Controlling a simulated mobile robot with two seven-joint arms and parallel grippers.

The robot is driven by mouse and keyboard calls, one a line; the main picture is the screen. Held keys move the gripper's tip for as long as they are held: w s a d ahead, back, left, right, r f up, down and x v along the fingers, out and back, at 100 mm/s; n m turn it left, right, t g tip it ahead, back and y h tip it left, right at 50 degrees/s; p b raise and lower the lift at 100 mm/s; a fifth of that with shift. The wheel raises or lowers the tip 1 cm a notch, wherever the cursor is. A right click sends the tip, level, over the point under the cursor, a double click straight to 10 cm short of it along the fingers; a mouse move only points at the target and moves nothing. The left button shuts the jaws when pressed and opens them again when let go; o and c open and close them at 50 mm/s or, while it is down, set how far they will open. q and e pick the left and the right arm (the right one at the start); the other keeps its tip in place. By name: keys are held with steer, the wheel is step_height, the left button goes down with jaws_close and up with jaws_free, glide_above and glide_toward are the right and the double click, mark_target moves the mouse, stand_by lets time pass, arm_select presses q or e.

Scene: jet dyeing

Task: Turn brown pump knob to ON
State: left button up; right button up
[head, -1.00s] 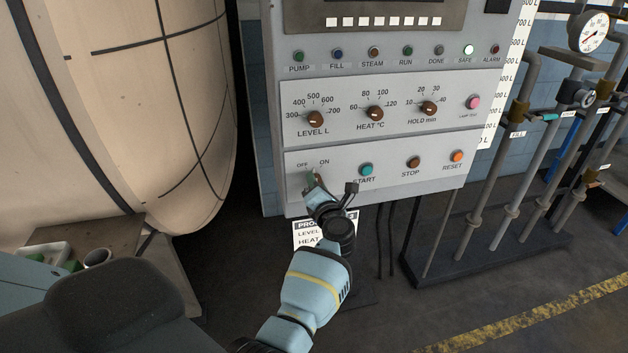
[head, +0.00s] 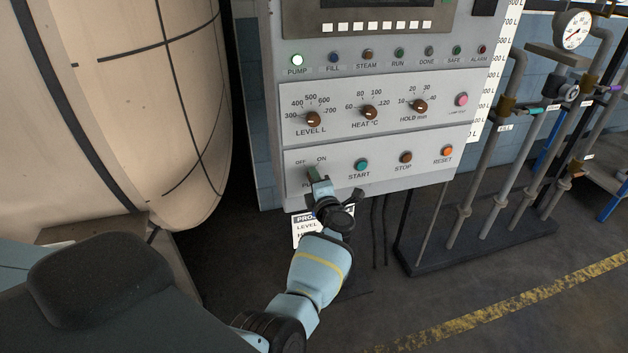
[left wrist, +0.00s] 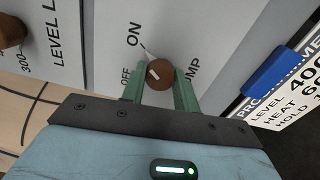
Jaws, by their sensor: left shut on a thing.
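The brown pump knob (left wrist: 160,74) sits between my gripper's green fingers in the left wrist view. A pale mark shows on its face, and a thin white tick lies beside it on the ON side. The OFF and ON labels are to its left. My left gripper (left wrist: 159,92) is shut on the knob. In the head view my left gripper (head: 314,176) is at the lower left of the control panel (head: 400,145), under the OFF and ON labels, and hides the knob. The PUMP lamp (head: 297,60) is lit. My right gripper is not in view.
The LEVEL knob (head: 313,119), HEAT knob (head: 369,111) and HOLD knob (head: 420,106) are above. The START button (head: 362,165), STOP button (head: 405,158) and RESET button (head: 447,152) are to the right. A large tank (head: 130,100) stands left. Pipes (head: 490,175) stand right.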

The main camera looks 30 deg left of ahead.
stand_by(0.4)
arm_select(q)
steer(key=o, duration=1)
